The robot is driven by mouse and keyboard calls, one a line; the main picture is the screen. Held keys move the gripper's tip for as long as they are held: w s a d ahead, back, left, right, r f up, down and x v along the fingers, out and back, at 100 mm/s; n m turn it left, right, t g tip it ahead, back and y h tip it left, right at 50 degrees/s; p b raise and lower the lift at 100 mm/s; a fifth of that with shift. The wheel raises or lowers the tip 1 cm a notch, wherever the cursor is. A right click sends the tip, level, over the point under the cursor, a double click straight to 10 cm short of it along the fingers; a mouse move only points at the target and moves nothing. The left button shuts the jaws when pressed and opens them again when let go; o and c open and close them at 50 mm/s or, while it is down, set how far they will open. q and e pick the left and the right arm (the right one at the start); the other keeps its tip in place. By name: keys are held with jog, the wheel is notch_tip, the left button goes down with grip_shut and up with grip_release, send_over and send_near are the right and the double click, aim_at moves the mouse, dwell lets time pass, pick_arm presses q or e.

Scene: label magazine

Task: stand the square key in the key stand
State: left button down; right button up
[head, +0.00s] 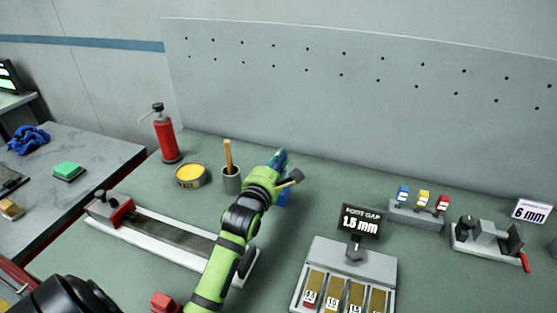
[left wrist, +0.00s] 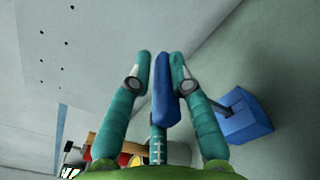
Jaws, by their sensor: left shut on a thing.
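My left gripper (head: 279,157) is over the back middle of the green bench, its arm coming up from the bottom of the head view. In the left wrist view, the gripper (left wrist: 160,75) is shut on a long blue bar, which looks like the square key (left wrist: 163,92). The bar lies lengthwise between the fingers. A blue block, perhaps the key stand (left wrist: 242,117), is to the right of the fingers and apart from the bar. In the head view the block (head: 283,196) is mostly hidden behind the gripper. My right gripper is out of view.
A grey cup with a wooden stick (head: 231,181), a yellow tin (head: 190,176) and a red bottle (head: 165,138) stand left of the gripper. A long rail fixture (head: 175,236) lies nearer. At right are a slotted magazine (head: 345,262), a small coloured rack (head: 416,215) and a vise-like fixture (head: 487,240).

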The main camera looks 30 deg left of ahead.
pick_arm(q)
jog(key=shift+f, duration=0.4)
jog(key=c, duration=1.1)
grip_release()
jog(key=shift+c, duration=0.2)
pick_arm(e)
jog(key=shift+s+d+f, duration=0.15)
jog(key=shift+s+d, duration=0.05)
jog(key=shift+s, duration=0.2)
pick_arm(q)
jog(key=shift+r, duration=0.6)
jog(key=shift+s, duration=0.3)
jog(key=b+v, duration=0.2)
jog(key=v, duration=0.9)
jog(key=shift+s, duration=0.15)
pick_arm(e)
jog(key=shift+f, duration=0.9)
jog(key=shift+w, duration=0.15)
